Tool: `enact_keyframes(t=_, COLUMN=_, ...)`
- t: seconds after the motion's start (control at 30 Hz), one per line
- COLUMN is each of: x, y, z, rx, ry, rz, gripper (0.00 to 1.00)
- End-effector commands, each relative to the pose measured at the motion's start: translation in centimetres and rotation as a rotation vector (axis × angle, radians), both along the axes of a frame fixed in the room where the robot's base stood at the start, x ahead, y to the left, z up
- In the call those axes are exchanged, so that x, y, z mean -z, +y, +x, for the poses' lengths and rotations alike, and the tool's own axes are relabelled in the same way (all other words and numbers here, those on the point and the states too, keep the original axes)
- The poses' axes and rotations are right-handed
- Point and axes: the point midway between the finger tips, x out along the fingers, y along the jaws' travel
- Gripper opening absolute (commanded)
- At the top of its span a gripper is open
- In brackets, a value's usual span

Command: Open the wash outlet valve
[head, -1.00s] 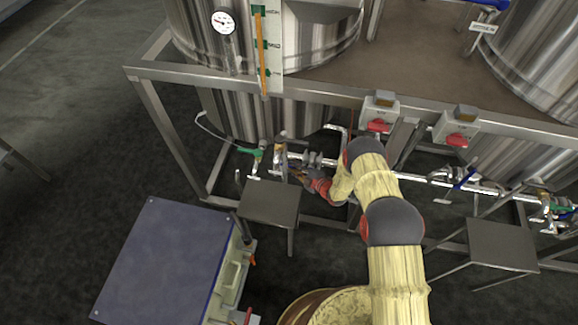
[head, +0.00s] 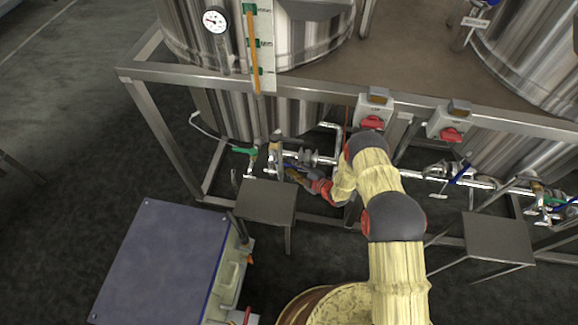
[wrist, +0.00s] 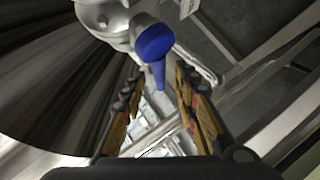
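A valve with a blue handle (wrist: 154,48) fills the upper middle of the wrist view. The handle's narrow lever points down into the gap between my fingers. My gripper (wrist: 160,82) is open, with one finger on each side of the lever tip; I cannot tell whether either touches it. In the head view my gripper (head: 294,175) is at the pipework below the left tank, and a bit of blue handle (head: 289,166) shows beside it. No label naming the valve is readable.
A steel frame (head: 300,88) carries the tanks above the pipes. A green-handled valve (head: 243,151) is left of my gripper. A small steel platform (head: 266,201) and a blue-topped box (head: 160,260) stand in front. A red-knobbed switch box (head: 374,112) is above my arm.

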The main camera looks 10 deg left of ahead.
Motion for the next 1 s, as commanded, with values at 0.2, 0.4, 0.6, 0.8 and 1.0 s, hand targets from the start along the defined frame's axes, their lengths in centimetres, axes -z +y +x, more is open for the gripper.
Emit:
enact_keyframes(t=0.2, x=-1.5, y=-3.6, z=-2.7, rx=0.004, ry=0.001, rz=0.001, gripper=0.3)
enact_keyframes(t=0.4, x=-2.4, y=-5.9, z=-4.7, rx=0.003, ry=0.001, rz=0.001, gripper=0.3)
enact_keyframes(t=0.6, x=-2.8, y=-6.8, z=-5.6, rx=0.001, ry=0.001, rz=0.0, gripper=0.3)
enact_keyframes(t=0.8, x=-2.8, y=-6.9, z=-5.7, rx=0.0, ry=0.001, rz=0.001, gripper=0.3)
enact_keyframes(t=1.0, x=-2.8, y=-6.8, z=-5.7, rx=0.0, ry=0.001, rz=0.001, gripper=0.3)
